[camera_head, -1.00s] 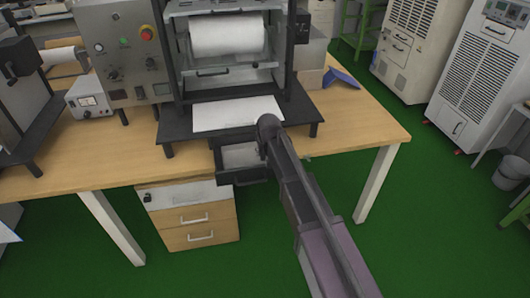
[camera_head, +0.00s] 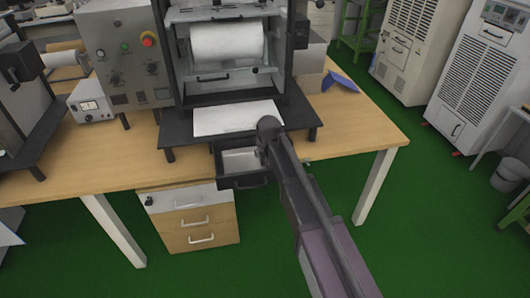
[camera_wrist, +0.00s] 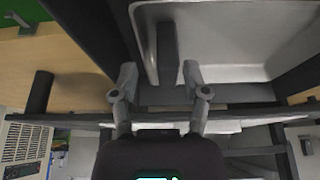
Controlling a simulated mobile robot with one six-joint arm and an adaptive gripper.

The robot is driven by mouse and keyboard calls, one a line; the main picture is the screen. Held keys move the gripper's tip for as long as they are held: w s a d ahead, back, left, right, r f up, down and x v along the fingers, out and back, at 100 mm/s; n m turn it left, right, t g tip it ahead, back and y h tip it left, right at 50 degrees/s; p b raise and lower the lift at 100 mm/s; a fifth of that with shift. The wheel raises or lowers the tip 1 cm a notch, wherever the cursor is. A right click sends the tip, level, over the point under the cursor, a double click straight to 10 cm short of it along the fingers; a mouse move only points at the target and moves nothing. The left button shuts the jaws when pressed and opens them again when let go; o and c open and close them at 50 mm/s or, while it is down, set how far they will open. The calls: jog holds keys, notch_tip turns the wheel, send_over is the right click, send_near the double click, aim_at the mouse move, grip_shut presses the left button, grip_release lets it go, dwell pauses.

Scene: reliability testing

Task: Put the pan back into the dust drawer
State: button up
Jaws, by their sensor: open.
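The dust drawer (camera_head: 243,181) is a dark drawer pulled out under the machine's black platform. The pan (camera_head: 237,158), a light grey tray, shows inside the drawer's outline; I cannot tell whether it is fully seated. In the wrist view the pan (camera_wrist: 235,45) fills the upper right, with a dark upright bar (camera_wrist: 167,52) at its left part, probably its handle. My gripper (camera_wrist: 159,76) is open, its fingertips apart on either side of the bar's lower end. Contact with the bar is not clear. In the head view my arm hides the gripper and the drawer's right part.
The black platform (camera_head: 180,128) with a white sheet (camera_head: 238,118) lies just above the drawer. A wooden cabinet (camera_head: 190,221) stands below the table (camera_head: 350,133). A table leg (camera_head: 376,188) is to the right of my arm. Green floor is free between them.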

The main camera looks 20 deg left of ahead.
jog(key=p+v, duration=0.8)
jog(key=v, duration=0.1)
jog(key=shift+r, duration=0.3)
jog(key=shift+s+d, duration=0.2)
dwell(0.8)
jog(key=s+d+m+g, duration=0.1)
jog(key=s+d, duration=0.3)
jog(key=d, duration=0.9)
jog(key=s+d+f+m+g+h, duration=0.1)
jog(key=s+d+m, duration=0.2)
jog(key=d, duration=1.1)
jog(key=s+d+m+g+h, duration=0.1)
jog(key=s+d, duration=0.5)
jog(key=d, duration=0.8)
jog(key=shift+f+m+g, duration=0.2)
jog(key=shift+m+g, duration=0.2)
jog(key=shift+m, duration=0.3)
